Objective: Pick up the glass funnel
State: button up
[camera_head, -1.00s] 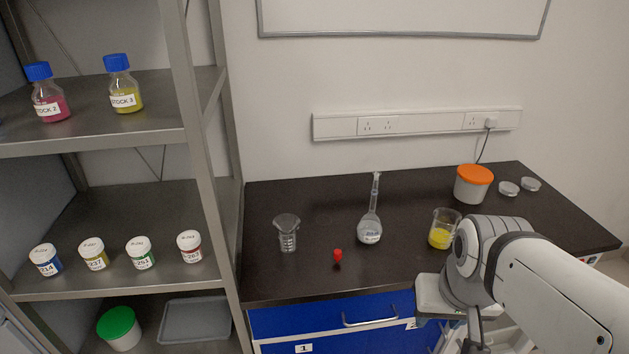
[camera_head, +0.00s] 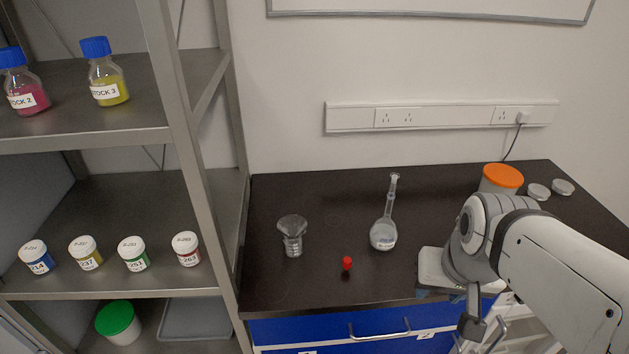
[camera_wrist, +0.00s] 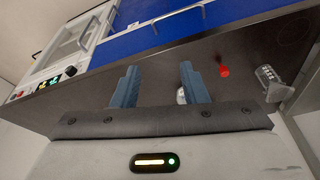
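The clear glass funnel (camera_head: 292,224) rests mouth-up in the top of a small graduated glass vessel (camera_head: 294,246) at the left of the dark bench. In the wrist view the funnel (camera_wrist: 279,92) and the vessel (camera_wrist: 266,75) are at the right edge, out to the side of the fingers. My gripper (camera_wrist: 158,78) has its two blue fingers spread wide with nothing held between them. It is apart from the funnel. In the head view my arm is at the lower right, well to the right of the funnel, and the fingers are mostly hidden.
A small red-topped item (camera_head: 347,264) stands near the front edge. An orange-lidded tub (camera_head: 502,179) is at the back right. A metal shelf (camera_head: 196,150) with labelled jars borders the bench's left side.

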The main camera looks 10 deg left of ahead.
jog(key=w+a+f+m+t+y+b, duration=0.2)
jog(key=w+a+f+b, duration=0.2)
jog(key=w+a, duration=0.15)
jog(key=m+t+y+b, duration=0.3)
jog(key=m+t+b, duration=0.8)
jog(key=m+b, duration=0.95)
send_near(283, 230)
jog(key=x, duration=0.1)
jog(key=p+x, duration=0.1)
jog(key=shift+w+a+r+m, duration=0.1)
jog(key=shift+w+r+m, duration=0.2)
jog(key=shift+w, duration=0.1)
jog(key=m, duration=0.1)
jog(key=b, duration=0.1)
jog(key=m+t, duration=0.1)
jog(key=shift+s+a+f+m+h, duration=0.25)
jog(key=shift+s+a+m+h, duration=0.05)
jog(key=shift+s+m, duration=0.05)
jog(key=shift+w+m+b, duration=0.1)
jog(key=shift+m+b, duration=0.2)
jog(key=shift+w+a, duration=0.1)
jog(key=shift+w, duration=0.25)
jog(key=x, duration=0.6)
jog(key=shift+w+r, duration=0.2)
jog(key=shift+w, duration=0.2)
